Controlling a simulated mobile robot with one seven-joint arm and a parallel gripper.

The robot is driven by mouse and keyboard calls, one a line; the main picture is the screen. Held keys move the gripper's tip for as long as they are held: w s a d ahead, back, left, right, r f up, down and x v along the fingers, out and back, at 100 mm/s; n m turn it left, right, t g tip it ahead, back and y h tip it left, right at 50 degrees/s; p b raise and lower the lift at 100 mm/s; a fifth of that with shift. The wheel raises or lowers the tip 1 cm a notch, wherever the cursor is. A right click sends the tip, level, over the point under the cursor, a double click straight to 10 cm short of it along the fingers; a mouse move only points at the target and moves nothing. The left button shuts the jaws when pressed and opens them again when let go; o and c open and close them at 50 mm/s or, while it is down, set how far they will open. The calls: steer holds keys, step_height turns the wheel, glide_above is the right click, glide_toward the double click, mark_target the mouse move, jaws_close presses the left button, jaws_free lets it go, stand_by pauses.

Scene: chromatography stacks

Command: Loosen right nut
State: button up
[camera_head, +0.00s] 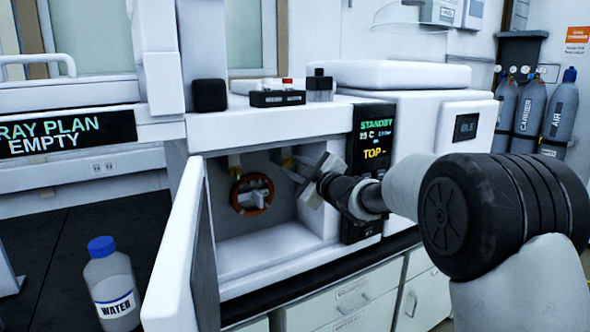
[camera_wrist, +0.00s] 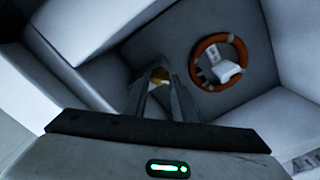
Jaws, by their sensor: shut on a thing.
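The oven of the white instrument is open. Two brass-coloured nuts sit at its upper inside. The left nut (camera_head: 235,162) is free of my gripper. The right nut (camera_head: 287,161) is at the tips of my gripper (camera_head: 293,168); in the wrist view the brass right nut (camera_wrist: 159,74) shows between the two fingertips of my gripper (camera_wrist: 160,84). The fingers are shut on it. Its far side is hidden by the fingers. An orange-brown column ring (camera_head: 252,194) hangs on the oven's back wall, and it also shows in the wrist view (camera_wrist: 218,62).
The open oven door (camera_head: 178,262) stands to the left of the cavity. The oven walls surround my gripper closely. A water bottle (camera_head: 111,285) stands on the dark bench at left. The instrument's display (camera_head: 373,135) reads STANDBY, right of the oven.

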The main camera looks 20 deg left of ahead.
steer(key=n, duration=0.4)
steer(key=shift+n, duration=2.2)
steer(key=o, duration=1)
steer(key=shift+o, duration=0.2)
steer(key=p+v, duration=0.1)
steer(key=v, duration=1.6)
steer(key=shift+s, duration=0.25)
steer(key=shift+d, duration=0.15)
